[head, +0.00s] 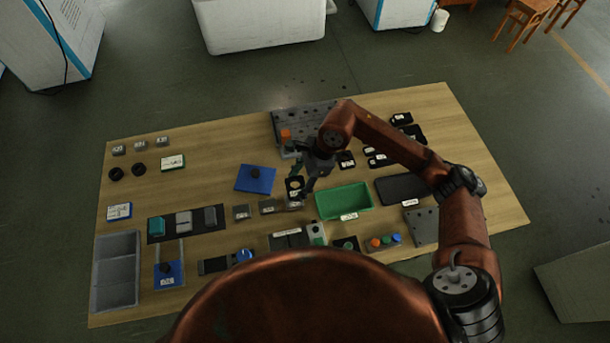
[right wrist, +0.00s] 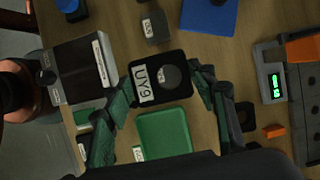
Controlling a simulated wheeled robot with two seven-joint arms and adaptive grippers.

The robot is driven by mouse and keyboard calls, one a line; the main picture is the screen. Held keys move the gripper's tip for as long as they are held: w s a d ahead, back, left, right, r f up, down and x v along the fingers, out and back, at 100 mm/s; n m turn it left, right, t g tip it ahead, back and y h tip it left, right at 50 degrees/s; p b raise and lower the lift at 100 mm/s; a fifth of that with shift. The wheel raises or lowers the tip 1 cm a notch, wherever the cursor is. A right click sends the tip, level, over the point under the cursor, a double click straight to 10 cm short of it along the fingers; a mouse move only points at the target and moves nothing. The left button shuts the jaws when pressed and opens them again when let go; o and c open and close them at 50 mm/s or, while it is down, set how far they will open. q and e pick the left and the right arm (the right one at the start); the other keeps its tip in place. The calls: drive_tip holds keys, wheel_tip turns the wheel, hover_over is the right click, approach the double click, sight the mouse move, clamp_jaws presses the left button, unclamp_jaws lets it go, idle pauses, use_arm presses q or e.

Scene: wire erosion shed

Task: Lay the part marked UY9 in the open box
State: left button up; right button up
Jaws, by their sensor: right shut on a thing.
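The part marked UY9 (right wrist: 172,74) is a black square plate with a white label and a grey round spot; its label reads clearly in the right wrist view. In the head view the part (head: 295,184) shows small at the tips of my right gripper (head: 305,182). The green fingers of the right gripper (right wrist: 165,98) lie on both sides of the part and are shut on it. The open green box (head: 344,201) stands just right of the gripper in the head view. My left gripper is not in view.
A blue plate with a dark knob (head: 255,179) lies left of the gripper. Small grey blocks (head: 268,207) sit in front. A black tray (head: 402,188) is right of the box. A perforated grey plate (head: 300,121) lies behind, and a grey bin (head: 116,270) stands front left.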

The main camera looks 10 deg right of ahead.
drive_tip(key=w+d+f, duration=0.2)
drive_tip(key=w, duration=0.2)
hover_over(305, 175)
drive_tip(key=s, duration=0.2)
drive_tip(key=f, duration=0.3)
drive_tip(key=f+b, duration=0.1)
drive_tip(key=f, duration=0.1)
drive_tip(key=shift+s+a, duration=0.15)
drive_tip(key=shift+a, duration=0.2)
drive_tip(key=shift+w+d+f, duration=0.1)
drive_tip(key=shift+w+f, duration=0.05)
drive_tip(key=shift+f, duration=0.8)
drive_tip(key=shift+w+d+f, duration=0.1)
drive_tip(key=shift+w+f, duration=0.05)
drive_tip(key=shift+f, duration=0.8)
drive_tip(key=shift+f, duration=0.15)
drive_tip(key=o, duration=1.6)
